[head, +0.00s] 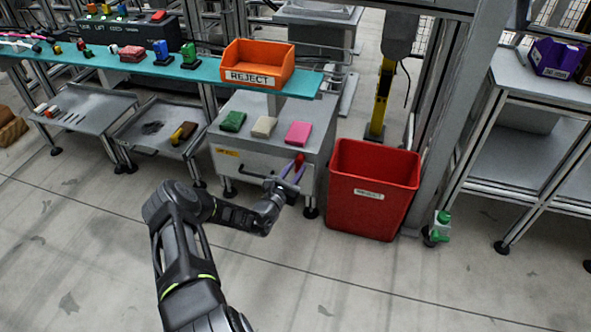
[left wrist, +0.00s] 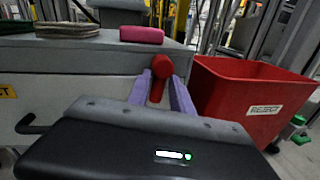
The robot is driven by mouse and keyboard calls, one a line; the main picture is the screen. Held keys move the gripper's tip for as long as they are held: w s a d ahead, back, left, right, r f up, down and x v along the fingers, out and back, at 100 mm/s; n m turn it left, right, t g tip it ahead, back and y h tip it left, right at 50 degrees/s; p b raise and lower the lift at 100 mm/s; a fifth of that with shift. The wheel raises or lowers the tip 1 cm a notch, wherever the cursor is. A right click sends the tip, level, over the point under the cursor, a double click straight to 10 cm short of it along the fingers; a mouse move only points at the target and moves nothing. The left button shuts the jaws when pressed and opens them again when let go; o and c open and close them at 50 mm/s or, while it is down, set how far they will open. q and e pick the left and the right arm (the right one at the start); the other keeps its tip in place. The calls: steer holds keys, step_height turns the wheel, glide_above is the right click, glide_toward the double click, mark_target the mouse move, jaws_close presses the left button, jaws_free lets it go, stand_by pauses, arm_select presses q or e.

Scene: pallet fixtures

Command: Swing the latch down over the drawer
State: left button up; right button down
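The red latch (head: 299,160) stands at the right end of the grey cabinet's front, with its rounded end up. It also shows in the left wrist view (left wrist: 161,67). The drawer (head: 255,170) is the cabinet's front, with a dark bar handle and a yellow label; it looks closed. My left gripper (head: 293,171) is at the latch, its two purple fingers apart on either side of the red piece. In the left wrist view the fingers (left wrist: 160,88) look open around it; firm contact does not show. The latch's pivot is hidden. My right gripper is not in view.
A red reject bin (head: 372,188) stands close to the right of the cabinet. Green, cream and pink blocks (head: 264,126) lie on the cabinet top. An orange reject tray (head: 258,63) sits on the teal shelf above. The floor in front is clear.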

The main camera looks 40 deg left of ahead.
arm_select(q)
jaws_close()
steer(key=shift+d+r+n+p, duration=0.1)
steer(key=shift+n+p, duration=0.3)
steer(key=shift+p, duration=0.05)
steer(key=shift+w+n, duration=0.1)
steer(key=shift+n, duration=0.3)
steer(key=shift+o, duration=0.6)
jaws_free()
steer(key=shift+o, duration=1.3)
